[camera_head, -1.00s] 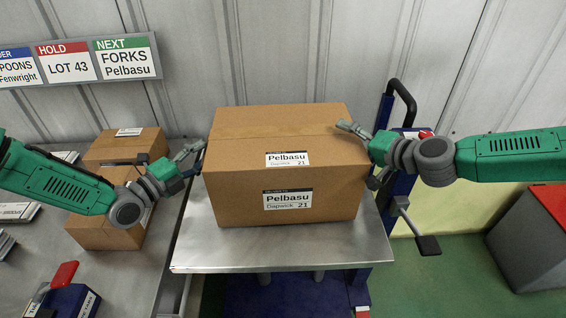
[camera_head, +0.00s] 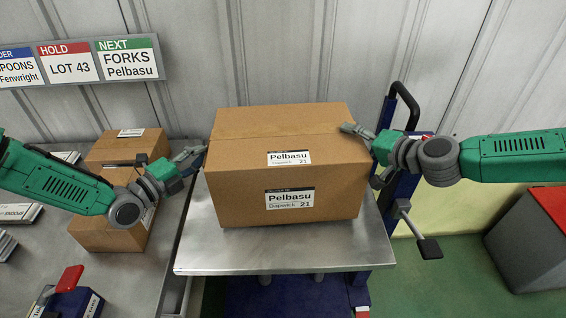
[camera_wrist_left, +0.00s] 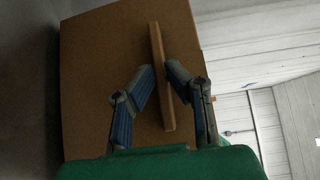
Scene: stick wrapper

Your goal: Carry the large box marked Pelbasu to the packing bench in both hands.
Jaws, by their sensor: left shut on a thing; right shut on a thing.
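The large brown box marked Pelbasu (camera_head: 240,185) sits upright and closed on a steel-topped cart (camera_head: 285,256). White Pelbasu labels show on its top and front. My left gripper (camera_head: 197,160) is at its left side; in the left wrist view the fingers (camera_wrist_left: 158,75) are on either side of a raised wooden strip (camera_wrist_left: 160,90) on the box's side, and shut on it. My right gripper (camera_head: 369,153) is shut at the right side, its hold partly hidden by the box. A grey metal bench (camera_head: 125,275) stands to the left of the cart.
Smaller brown cartons (camera_head: 110,235) stand on the left bench behind my left arm, with a blue and red device (camera_head: 70,295) near its front. A sign (camera_head: 70,62) hangs above. A cart handle (camera_head: 404,100) and a grey red-topped bin (camera_head: 540,245) are at right.

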